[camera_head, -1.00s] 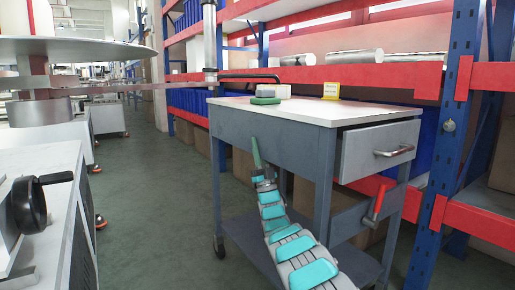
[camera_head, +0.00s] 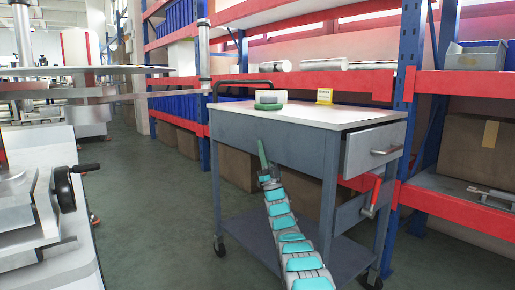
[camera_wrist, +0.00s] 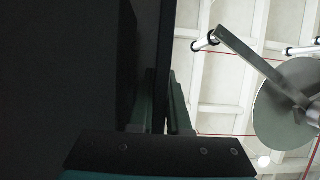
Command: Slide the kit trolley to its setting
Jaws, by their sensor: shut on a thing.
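The kit trolley (camera_head: 270,128) is a grey metal cart with a pale top, a drawer (camera_head: 374,148) on its right, a black push handle (camera_head: 242,85) at its far left end and a lower shelf (camera_head: 262,238). The drawer stands slightly out. My gripper (camera_head: 262,153) is at the trolley's near side, under the top, and is shut on the trolley's body. In the wrist view the fingers (camera_wrist: 165,105) stand beside a dark panel of the trolley (camera_wrist: 65,75), which hides most of the left half. The exact contact is hidden.
A labelling machine with a black handwheel (camera_head: 64,188) is on the left. Green floor (camera_head: 160,215) lies clear between.

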